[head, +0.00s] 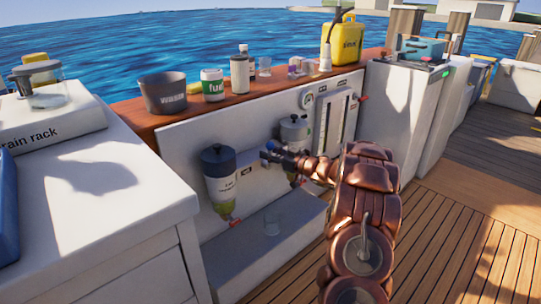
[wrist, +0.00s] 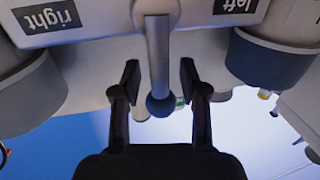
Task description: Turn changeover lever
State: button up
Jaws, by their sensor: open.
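The changeover lever (wrist: 158,60) is a grey bar ending in a dark round knob (wrist: 160,105) in the wrist view. A "right" label (wrist: 48,17) and a "left" label (wrist: 236,6) appear upside down on either side of it. My gripper (wrist: 159,76) is open, with one finger on each side of the bar and visible gaps between. In the head view my gripper (head: 272,152) reaches the white panel between two dark-topped filter bowls, the near one (head: 219,175) and the far one (head: 294,130). The lever is hard to make out there.
The filter bowls stand close on both sides of my gripper. The wooden ledge (head: 225,100) above carries a waste pot (head: 163,92), bottles and a yellow can (head: 342,42).

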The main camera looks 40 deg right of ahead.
grip_shut()
dwell(0.4)
dwell(0.4)
